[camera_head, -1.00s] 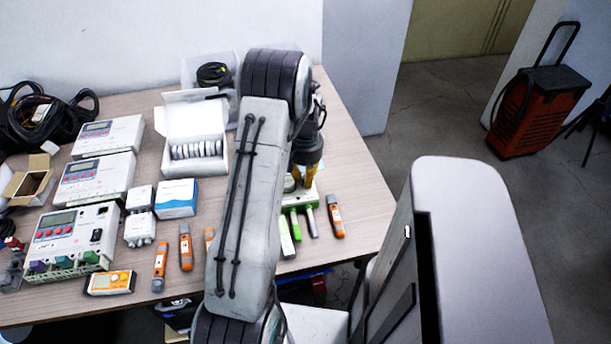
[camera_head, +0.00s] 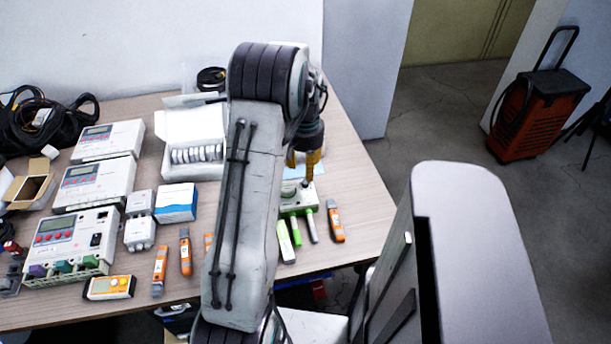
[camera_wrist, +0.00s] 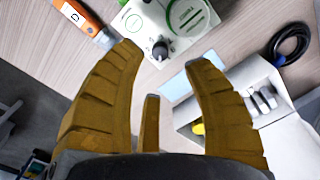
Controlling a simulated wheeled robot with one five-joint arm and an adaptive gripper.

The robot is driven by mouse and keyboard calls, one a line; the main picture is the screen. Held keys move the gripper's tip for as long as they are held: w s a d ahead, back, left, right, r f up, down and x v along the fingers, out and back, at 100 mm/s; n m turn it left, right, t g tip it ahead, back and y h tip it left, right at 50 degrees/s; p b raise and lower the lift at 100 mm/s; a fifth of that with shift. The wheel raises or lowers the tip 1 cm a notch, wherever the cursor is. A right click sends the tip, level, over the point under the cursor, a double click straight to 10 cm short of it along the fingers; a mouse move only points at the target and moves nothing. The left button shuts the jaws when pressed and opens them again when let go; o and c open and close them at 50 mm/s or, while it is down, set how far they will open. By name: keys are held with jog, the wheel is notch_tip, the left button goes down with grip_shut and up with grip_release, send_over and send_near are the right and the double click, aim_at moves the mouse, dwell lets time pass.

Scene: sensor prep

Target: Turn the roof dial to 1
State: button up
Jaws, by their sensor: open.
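A white device (camera_wrist: 158,18) with green markings lies at the top of the wrist view. A small grey-black knob (camera_wrist: 161,49) stands on it, near its lower edge. Its pointer setting is too small to read. In the head view the device (camera_head: 297,199) lies on the table, partly hidden by my arm. My gripper (camera_wrist: 163,57) is open and empty, its yellow fingers spread below and to either side of the knob, apart from it. In the head view my gripper (camera_head: 303,168) hangs just above and behind the device.
A white open box (camera_head: 196,140), a blue-white box (camera_head: 177,202) and grey meters (camera_head: 95,183) stand to the left. The table's right edge is near.

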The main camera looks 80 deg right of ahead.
aim_at(305, 181)
jog(key=shift+r, duration=3)
